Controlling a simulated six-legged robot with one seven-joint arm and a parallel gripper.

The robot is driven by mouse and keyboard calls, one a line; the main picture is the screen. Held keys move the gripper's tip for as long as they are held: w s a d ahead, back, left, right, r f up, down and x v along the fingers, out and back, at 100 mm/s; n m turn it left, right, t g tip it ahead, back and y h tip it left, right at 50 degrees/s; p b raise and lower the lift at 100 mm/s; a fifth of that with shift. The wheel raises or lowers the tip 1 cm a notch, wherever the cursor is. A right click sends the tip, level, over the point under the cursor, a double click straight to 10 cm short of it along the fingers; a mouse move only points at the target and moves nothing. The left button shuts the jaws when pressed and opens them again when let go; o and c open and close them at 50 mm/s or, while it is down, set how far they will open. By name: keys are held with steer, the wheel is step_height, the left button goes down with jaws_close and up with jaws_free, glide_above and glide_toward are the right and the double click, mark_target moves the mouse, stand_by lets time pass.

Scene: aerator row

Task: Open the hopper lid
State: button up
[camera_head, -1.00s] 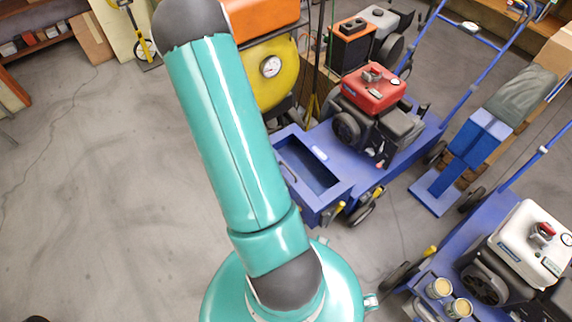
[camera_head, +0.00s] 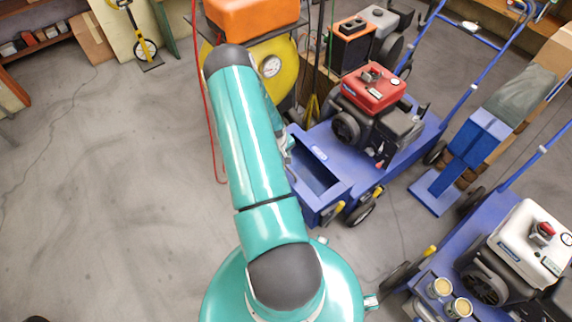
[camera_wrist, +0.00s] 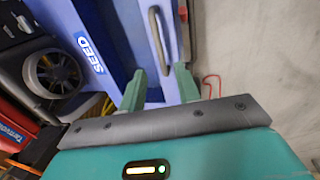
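The blue seed hopper (camera_head: 322,213) is a box on the front of the blue machine with the red engine. Inside its rim in the head view is a darker blue area; I cannot tell whether this is the lid or the inside. Contact cannot be told. In the head view my arm mostly hides the gripper.
The red engine (camera_head: 373,90) stands behind the hopper. A yellow tank with a gauge (camera_head: 271,66) and orange top stands at the back left. A second blue machine with a white engine (camera_head: 525,245) is at the right. The grey floor at the left is clear. A red hose (camera_head: 212,130) hangs behind my arm.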

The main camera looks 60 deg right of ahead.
mark_target(287, 167)
steer(key=f, duration=0.4)
steer(key=d+f, duration=0.1)
steer(key=f, duration=0.1)
steer(key=shift+s+d+f, duration=0.1)
steer(key=shift+s, duration=0.2)
jaws_close()
